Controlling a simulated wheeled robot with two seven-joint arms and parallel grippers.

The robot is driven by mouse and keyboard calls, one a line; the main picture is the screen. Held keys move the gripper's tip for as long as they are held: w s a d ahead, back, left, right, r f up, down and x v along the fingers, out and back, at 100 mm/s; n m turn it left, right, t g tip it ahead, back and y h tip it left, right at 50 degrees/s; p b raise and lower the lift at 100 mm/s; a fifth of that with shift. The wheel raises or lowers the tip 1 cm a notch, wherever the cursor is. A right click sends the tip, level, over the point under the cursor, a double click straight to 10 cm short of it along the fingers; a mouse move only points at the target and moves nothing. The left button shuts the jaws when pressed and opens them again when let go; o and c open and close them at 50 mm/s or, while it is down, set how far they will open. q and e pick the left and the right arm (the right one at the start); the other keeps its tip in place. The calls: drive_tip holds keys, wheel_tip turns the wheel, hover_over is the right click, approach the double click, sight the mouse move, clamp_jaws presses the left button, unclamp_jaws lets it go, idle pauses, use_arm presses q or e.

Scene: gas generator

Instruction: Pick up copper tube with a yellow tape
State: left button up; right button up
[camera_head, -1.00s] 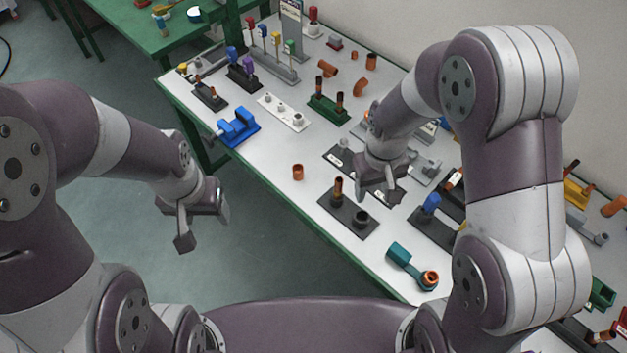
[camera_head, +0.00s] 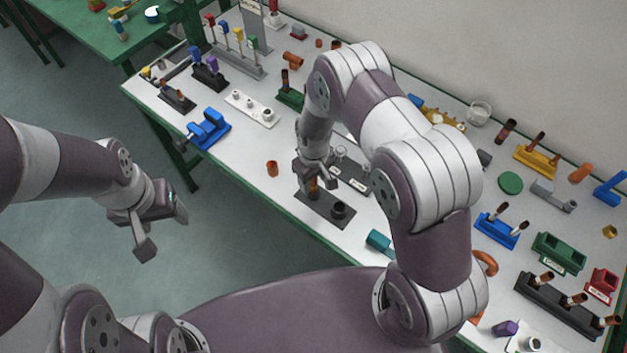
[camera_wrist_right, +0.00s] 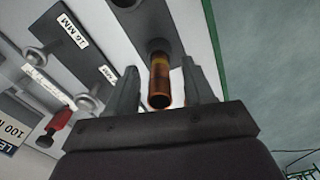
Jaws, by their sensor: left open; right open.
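The copper tube with a yellow tape (camera_wrist_right: 159,86) stands in a dark base plate (camera_head: 318,213). In the right wrist view the tube lies between the two fingers of my right gripper (camera_wrist_right: 161,75), with gaps on both sides. In the head view my right gripper (camera_head: 317,183) is open over the plate's rear part and hides most of the tube. A dark empty-looking holder (camera_head: 339,210) sits on the same plate. My left gripper (camera_head: 163,227) is open and empty, off the table's left edge over the floor.
Another dark plate (camera_head: 349,175) with a white label lies behind my right gripper. A loose copper ring (camera_head: 272,169) stands to the left, and a teal part (camera_head: 379,242) to the front right. A blue holder (camera_head: 207,130) is further back. Table space left of the plate is clear.

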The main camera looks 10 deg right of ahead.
drive_tip(key=shift+f, duration=0.15)
drive_tip(key=shift+w, duration=0.1)
drive_tip(key=c, duration=0.4)
clamp_jaws()
